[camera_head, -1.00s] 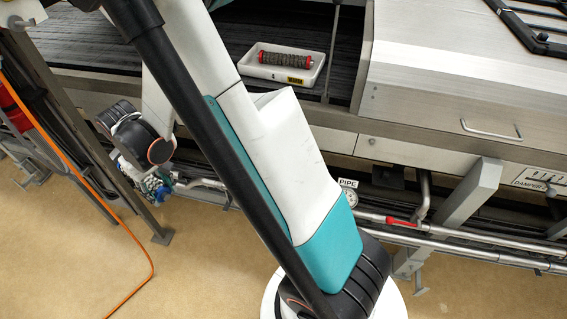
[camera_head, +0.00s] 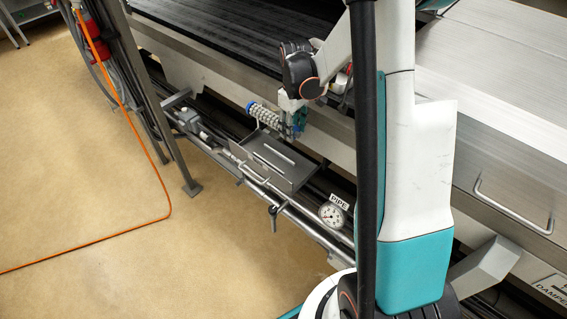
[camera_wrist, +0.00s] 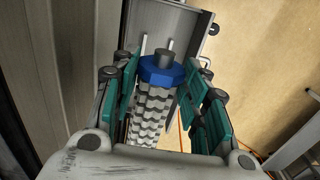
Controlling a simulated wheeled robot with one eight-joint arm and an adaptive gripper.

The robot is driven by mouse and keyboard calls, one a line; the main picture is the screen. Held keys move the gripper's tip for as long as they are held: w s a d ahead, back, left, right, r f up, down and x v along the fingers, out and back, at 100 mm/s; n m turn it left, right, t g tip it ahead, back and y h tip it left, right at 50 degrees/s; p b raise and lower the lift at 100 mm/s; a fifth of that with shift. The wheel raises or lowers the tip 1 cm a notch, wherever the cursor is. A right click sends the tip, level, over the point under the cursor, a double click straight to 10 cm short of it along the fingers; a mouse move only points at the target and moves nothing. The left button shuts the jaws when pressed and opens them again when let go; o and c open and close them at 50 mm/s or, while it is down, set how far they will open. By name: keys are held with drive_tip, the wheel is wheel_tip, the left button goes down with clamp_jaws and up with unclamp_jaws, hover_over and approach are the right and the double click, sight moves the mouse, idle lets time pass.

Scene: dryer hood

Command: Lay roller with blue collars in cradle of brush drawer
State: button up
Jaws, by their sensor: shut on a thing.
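The roller (camera_head: 266,117) has a pale ridged body and blue collars. In the wrist view its ridged body (camera_wrist: 152,112) lies between the teal finger pads, with one blue collar (camera_wrist: 161,71) and a metal shaft end toward the drawer. My gripper (camera_head: 296,121) is shut on the roller and holds it raised near the drawer's upper left end. The open metal brush drawer (camera_head: 258,172) has two pale slotted bars inside; it also shows at the top of the wrist view (camera_wrist: 199,22). I cannot tell the height between roller and drawer.
A gauge (camera_head: 332,214) labelled PIPE and several pipes run beside and below the drawer. The machine's side panel and dark bed (camera_head: 230,38) lie behind. A red thing (camera_head: 349,69) is mostly hidden behind my arm. Floor at the left is open, crossed by an orange hose (camera_head: 167,190).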

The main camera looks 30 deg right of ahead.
wheel_tip(320, 180, down, 18)
drive_tip(key=b, duration=0.5)
drive_tip(key=shift+f, duration=0.1)
drive_tip(key=shift+f+b, duration=0.1)
drive_tip(key=shift+b, duration=0.2)
drive_tip(key=o, duration=1.3)
drive_tip(key=shift+c, duration=0.2)
wheel_tip(320, 180, up, 12)
drive_tip(key=p, duration=0.4)
drive_tip(key=shift+p, duration=0.3)
